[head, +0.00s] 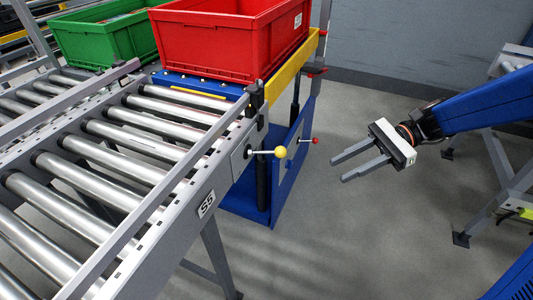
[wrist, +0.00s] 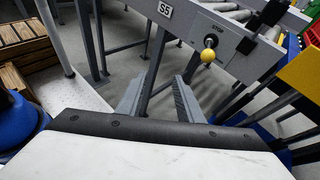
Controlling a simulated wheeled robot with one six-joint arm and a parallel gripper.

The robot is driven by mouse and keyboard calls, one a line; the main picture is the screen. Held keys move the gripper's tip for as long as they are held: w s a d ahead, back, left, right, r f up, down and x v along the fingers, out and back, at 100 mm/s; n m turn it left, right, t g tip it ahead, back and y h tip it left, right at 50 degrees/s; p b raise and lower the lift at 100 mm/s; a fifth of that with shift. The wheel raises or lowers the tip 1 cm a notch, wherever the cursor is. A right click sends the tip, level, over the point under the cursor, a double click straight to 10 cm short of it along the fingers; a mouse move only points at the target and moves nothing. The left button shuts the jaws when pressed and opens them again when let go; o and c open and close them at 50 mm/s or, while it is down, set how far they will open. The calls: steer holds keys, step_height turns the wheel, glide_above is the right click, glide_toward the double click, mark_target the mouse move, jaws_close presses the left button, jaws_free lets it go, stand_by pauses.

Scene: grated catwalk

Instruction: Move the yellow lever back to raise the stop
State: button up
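The yellow lever is a thin metal rod ending in a yellow ball knob (head: 281,152). It comes out of a small plate on the side of the roller conveyor, right of the S5 label, and points right in the head view. In the wrist view the yellow knob (wrist: 208,55) is ahead, beyond the fingertips. The stop (head: 257,98) appears to be the dark upright piece at the conveyor's end, by the red crate. My gripper (head: 359,167) is open and empty, right of the knob and well apart from it. Its fingers also show in the wrist view (wrist: 157,95).
A red crate (head: 232,75) stands on the blue and yellow lift beyond the rollers, with a green crate (head: 105,40) to its left. A smaller red-knobbed lever (head: 314,140) sits right of the yellow one. Grey floor is clear between gripper and conveyor.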

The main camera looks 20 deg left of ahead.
mark_target(276, 152)
steer(key=w+a+f+m+g+y, duration=0.1)
steer(key=w+a+m+g+y, duration=0.1)
steer(key=w+a+m+y, duration=0.35)
steer(key=shift+n+h, duration=0.65)
steer(key=shift+n, duration=0.2)
steer(key=x, duration=0.5)
steer(key=w+a+x, duration=0.1)
steer(key=x, duration=0.5)
steer(key=w+x, duration=0.1)
steer(key=x, duration=0.4)
steer(key=shift+s+a, duration=0.15)
steer(key=shift+a, duration=0.25)
